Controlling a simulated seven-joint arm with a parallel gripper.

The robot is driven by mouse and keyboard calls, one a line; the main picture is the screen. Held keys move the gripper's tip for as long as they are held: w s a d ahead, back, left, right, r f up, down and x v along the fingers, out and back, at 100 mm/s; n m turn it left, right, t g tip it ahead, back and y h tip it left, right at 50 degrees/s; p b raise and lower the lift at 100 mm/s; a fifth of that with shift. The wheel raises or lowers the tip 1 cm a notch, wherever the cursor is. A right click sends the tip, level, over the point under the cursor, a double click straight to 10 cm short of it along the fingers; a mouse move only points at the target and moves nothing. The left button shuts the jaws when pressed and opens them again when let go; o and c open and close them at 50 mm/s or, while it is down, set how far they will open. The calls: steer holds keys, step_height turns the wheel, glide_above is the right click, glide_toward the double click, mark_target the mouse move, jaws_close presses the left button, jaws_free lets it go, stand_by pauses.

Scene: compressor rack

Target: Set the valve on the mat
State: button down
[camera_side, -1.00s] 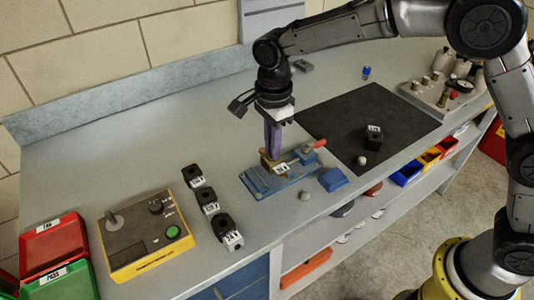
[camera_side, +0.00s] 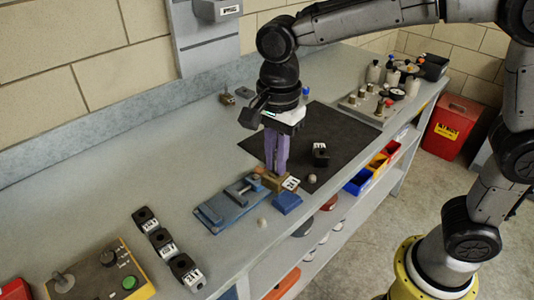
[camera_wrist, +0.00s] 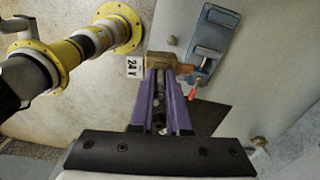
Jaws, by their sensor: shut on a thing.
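The valve, a brass block (camera_side: 271,183) with a white tag, is between the purple fingers of my gripper (camera_side: 275,172). It also shows in the wrist view (camera_wrist: 161,61), where its tag reads 24V. My gripper is shut on it and points down. The black mat (camera_side: 345,128) lies on the bench, mostly behind and right of the gripper. In the side view the valve appears by the mat's front left edge; I cannot tell its height or whether it is over the mat.
A blue clamp fixture (camera_side: 229,203) stands left of the valve, and a blue block (camera_side: 287,203) lies in front. A tagged black block (camera_side: 320,153) and a small round grey piece (camera_side: 312,179) sit on the mat's front part. The mat's middle and back right are clear.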

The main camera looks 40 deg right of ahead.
steer(key=w+d+f+m, duration=0.1)
steer(key=w+d, duration=0.3)
steer(key=d, duration=0.5)
steer(key=w+d+m, duration=0.1)
steer(key=w+d, duration=0.2)
steer(key=d, duration=0.6)
steer(key=w+f, duration=0.3)
steer(key=w, duration=0.1)
steer(key=w+f, duration=0.4)
steer(key=w, duration=0.1)
steer(key=w+d+f, duration=0.1)
steer(key=w+f, duration=0.2)
steer(key=w, duration=0.2)
steer(key=shift+f, duration=0.15)
steer(key=shift+s+f, duration=0.1)
steer(key=shift+f, duration=1.2)
steer(key=shift+f, duration=0.15)
steer(key=c, duration=0.9)
jaws_free()
steer(key=shift+f, duration=0.1)
